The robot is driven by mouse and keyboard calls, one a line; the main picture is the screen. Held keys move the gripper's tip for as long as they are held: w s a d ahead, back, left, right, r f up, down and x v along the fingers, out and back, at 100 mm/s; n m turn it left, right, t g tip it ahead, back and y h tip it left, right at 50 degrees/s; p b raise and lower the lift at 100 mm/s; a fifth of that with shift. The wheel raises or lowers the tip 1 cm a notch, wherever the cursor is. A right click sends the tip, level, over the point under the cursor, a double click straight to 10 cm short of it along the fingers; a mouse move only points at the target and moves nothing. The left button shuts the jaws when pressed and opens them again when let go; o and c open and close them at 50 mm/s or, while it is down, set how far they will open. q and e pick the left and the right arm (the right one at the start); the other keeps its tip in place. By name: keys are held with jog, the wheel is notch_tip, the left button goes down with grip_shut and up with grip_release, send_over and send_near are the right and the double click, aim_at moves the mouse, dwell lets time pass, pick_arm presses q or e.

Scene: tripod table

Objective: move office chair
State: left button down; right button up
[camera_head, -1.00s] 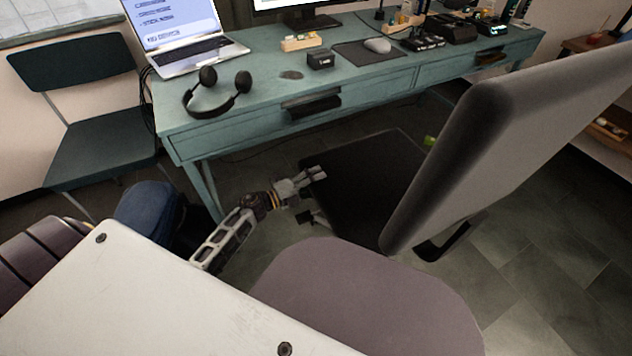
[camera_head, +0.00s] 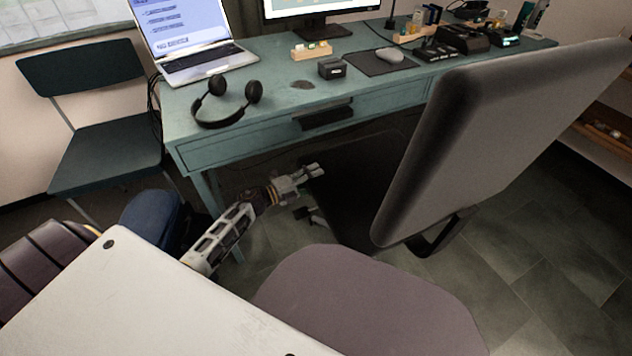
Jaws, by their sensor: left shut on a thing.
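The office chair shows at centre right in the head view. Its large grey backrest (camera_head: 515,150) with dark edges leans across the right side. Its dark seat (camera_head: 350,205) lies behind and left of the backrest, in shadow at the desk front and partly hidden. My left gripper (camera_head: 312,192) reaches in from the lower left, with its fingers at the seat's left edge. It is shut on that edge. My right gripper is not in view.
A teal desk (camera_head: 235,151) runs along the back, carrying a laptop (camera_head: 190,40), headphones (camera_head: 225,105) and a monitor. A dark green chair (camera_head: 105,155) stands at the left. Shelves (camera_head: 600,130) stand at the far right. Tiled floor (camera_head: 545,285) is clear at the lower right.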

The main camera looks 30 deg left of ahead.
pick_arm(q)
jog(key=shift+w+a, duration=0.45)
jog(key=shift+a, duration=0.35)
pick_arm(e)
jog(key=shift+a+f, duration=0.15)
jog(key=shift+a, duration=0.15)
pick_arm(q)
jog(key=c, duration=0.6)
grip_release()
jog(key=shift+o, duration=1)
jog(key=shift+d, duration=0.15)
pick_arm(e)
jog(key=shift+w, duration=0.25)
pick_arm(q)
jog(key=shift+s, duration=0.1)
jog(key=shift+v, duration=5.95)
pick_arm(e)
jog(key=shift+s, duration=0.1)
